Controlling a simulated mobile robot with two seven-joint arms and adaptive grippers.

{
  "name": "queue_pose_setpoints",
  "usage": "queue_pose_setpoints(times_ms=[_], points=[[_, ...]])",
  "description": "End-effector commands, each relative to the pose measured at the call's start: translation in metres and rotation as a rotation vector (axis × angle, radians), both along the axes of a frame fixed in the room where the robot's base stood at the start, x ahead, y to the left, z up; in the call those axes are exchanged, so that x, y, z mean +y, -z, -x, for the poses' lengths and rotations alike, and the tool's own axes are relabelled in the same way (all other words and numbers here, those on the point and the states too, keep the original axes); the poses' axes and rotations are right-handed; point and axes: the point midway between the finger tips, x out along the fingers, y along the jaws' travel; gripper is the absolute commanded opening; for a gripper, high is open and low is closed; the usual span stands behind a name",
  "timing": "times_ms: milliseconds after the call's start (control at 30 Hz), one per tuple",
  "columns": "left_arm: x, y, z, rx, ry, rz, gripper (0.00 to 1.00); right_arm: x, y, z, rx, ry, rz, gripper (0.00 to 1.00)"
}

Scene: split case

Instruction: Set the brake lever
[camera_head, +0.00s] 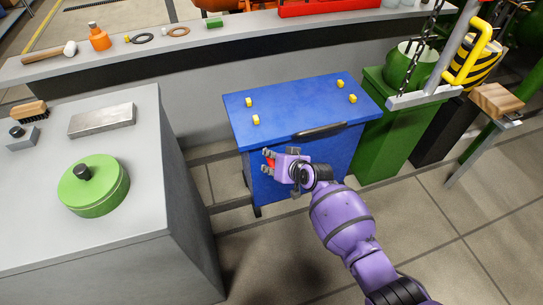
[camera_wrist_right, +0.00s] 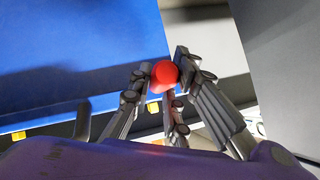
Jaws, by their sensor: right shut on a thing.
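The brake lever has a red knob (camera_wrist_right: 163,74) and a red shaft, low at the front left of the blue cart (camera_head: 285,105). A little of its red (camera_head: 269,160) shows in the head view, mostly behind my fingers. My right gripper (camera_head: 268,167), on the purple arm, is at the cart's front side. In the right wrist view its dark fingers (camera_wrist_right: 161,82) are closed around the lever just below the knob, and the round knob top shows between the fingertips. The lever's base is hidden. My left gripper is not in view.
The cart has a black handle (camera_head: 319,131) and yellow studs on its top. A grey bench (camera_head: 143,120) with a green lidded pot (camera_head: 98,195) stands left. A green pedestal (camera_head: 380,120) and a hanging chain platform (camera_head: 425,97) stand right. The floor at front right is clear.

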Motion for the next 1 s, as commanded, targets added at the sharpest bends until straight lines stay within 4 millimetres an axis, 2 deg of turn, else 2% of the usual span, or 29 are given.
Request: queue_pose_setpoints(times_ms=[33, 267, 600, 1000], points=[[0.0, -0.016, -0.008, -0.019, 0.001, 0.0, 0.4, 0.001, -0.015, -0.004, 0.031, 0.0, 0.012, 0.0], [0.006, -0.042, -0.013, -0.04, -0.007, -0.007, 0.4, 0.002, -0.026, -0.007, 0.225, -0.001, 0.074, 0.0], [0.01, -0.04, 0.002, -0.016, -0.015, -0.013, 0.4, 0.004, -0.03, -0.011, 0.46, 0.0, 0.149, 0.0], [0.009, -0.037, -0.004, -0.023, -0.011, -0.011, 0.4, 0.005, -0.035, -0.013, 0.573, 0.0, 0.184, 0.0]])
